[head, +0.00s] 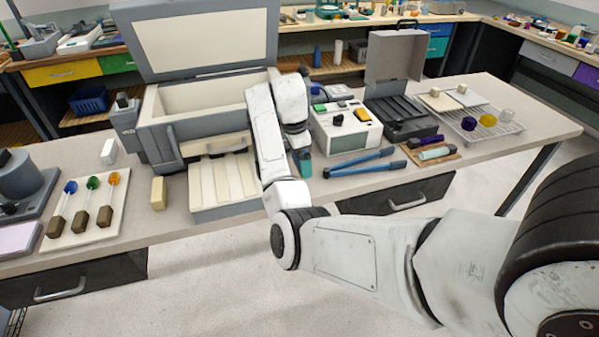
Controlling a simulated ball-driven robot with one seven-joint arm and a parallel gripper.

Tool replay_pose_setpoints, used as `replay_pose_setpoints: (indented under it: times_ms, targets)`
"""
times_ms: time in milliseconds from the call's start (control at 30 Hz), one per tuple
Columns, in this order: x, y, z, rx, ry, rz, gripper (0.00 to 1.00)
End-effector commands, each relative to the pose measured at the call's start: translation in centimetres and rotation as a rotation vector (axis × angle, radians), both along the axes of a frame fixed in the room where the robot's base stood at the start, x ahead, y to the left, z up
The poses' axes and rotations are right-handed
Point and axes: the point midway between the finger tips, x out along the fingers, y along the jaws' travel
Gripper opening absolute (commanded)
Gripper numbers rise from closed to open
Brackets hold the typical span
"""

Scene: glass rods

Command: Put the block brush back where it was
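I cannot say for sure which thing is the block brush. A small teal and dark object (304,164) shows directly below my gripper (299,140), at the bench's front, between the grey box and the cream device. My arm reaches over the bench and its wrist points down there. The fingers are small and partly hidden by my own arm, so I cannot tell whether they hold that object. A small cream block (158,193) stands upright left of the slatted tray. A white block (108,150) stands further back, left of the grey box.
An open grey box (190,138) with a raised lid has a slatted cream tray (222,180) in front. A cream device (346,130) and blue-handled tool (365,163) lie right of my gripper.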

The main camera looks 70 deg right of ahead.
Motion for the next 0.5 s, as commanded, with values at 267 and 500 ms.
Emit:
replay_pose_setpoints:
  times_ms: [267, 500]
  targets:
    - [0.8, -1.2, -1.4, -0.001, -0.001, 0.000, 0.32]
    - [0.7, -1.2, -4.2, -0.001, 0.001, 0.001, 0.32]
